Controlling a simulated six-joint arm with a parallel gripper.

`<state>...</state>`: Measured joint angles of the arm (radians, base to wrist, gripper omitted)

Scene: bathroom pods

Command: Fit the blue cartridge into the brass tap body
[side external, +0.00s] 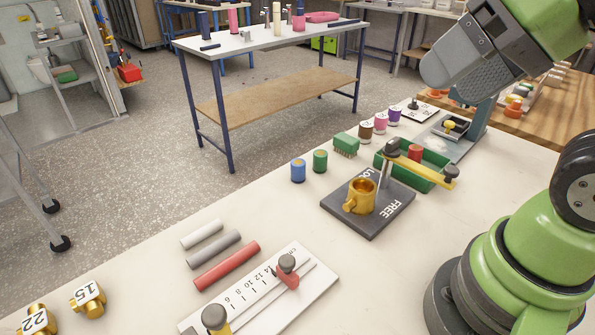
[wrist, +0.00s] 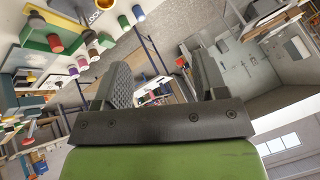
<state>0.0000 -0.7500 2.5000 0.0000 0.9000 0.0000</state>
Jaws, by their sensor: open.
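The blue cartridge (side external: 298,171) stands upright on the pale bench, left of a similar green cartridge (side external: 320,160). In the wrist view the blue cartridge (wrist: 138,12) is at the top edge. The brass tap body (side external: 360,197) sits on a dark plate (side external: 378,222) lettered FREE and LOCK, the latter partly hidden. A lever with a yellow arm (side external: 425,170) stands at the plate's back edge. My gripper (wrist: 163,82) is open and empty in the wrist view, well away from the cartridge and tap body. Its fingertips cannot be made out in the side view.
A green tray (side external: 437,183) holding a red piece lies behind the plate. Three rods and a ruled slide (side external: 318,285) lie in front. Numbered brass fittings (side external: 88,298) sit at lower left.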

